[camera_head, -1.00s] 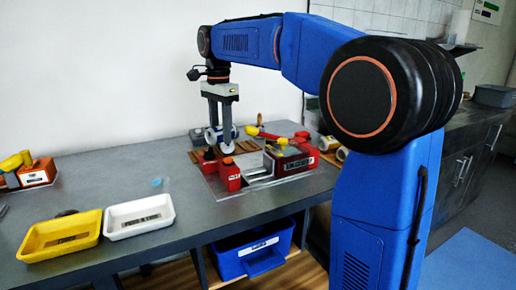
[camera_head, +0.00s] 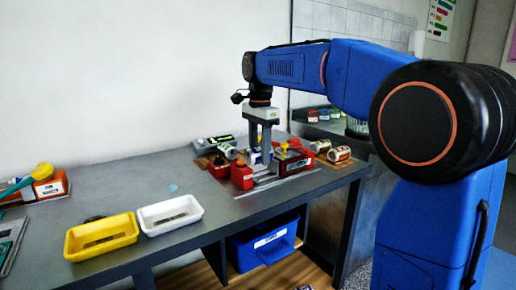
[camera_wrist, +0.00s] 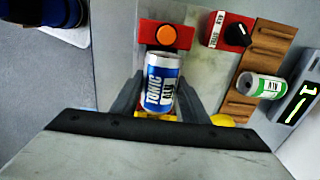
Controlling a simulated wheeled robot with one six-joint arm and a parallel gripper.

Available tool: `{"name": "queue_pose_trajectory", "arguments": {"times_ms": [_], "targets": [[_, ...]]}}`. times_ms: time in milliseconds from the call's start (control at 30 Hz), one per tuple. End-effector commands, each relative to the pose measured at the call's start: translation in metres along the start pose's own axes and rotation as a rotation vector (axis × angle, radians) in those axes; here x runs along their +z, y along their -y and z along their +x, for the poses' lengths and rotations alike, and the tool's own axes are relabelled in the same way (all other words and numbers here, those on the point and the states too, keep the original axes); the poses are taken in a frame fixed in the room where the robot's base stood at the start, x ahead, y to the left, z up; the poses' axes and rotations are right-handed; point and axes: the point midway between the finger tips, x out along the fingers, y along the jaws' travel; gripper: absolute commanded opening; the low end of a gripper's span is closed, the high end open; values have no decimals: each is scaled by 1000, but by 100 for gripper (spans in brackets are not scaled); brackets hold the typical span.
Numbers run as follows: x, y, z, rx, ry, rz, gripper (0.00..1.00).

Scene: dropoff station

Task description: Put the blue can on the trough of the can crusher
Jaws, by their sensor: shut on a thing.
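My gripper (camera_head: 262,150) is shut on the blue can (camera_head: 254,156), a blue-and-white can marked TONIC ALU. In the wrist view the can (camera_wrist: 162,82) lies between the two fingers. The can crusher shows a red block (camera_head: 242,178) at the near left and a red part with a yellow knob (camera_head: 292,162) at the right. In the wrist view a red block (camera_wrist: 150,32) with an orange button is just beyond the can. The can is over the crusher's middle. The trough is mostly hidden, and I cannot tell whether the can touches it.
A green-and-white can (camera_wrist: 262,87) lies on a wooden rack beside the crusher. Two more cans (camera_head: 340,154) lie to the right. A yellow tray (camera_head: 101,237) and a white tray (camera_head: 170,215) stand at the front left. A blue bin (camera_head: 263,243) is below the table.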

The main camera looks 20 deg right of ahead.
Motion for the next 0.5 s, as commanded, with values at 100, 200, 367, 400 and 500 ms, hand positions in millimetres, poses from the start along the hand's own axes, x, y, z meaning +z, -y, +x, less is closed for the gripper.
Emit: {"name": "queue_pose_trajectory", "arguments": {"times_ms": [100, 200, 367, 400, 500], "targets": [[0, 0, 10, 1, 0, 0, 30], [0, 0, 18, 1, 0, 0, 30], [0, -1, 30, 1, 0, 0, 30], [0, -1, 33, 1, 0, 0, 30], [0, -1, 39, 0, 0, 0, 30]]}}
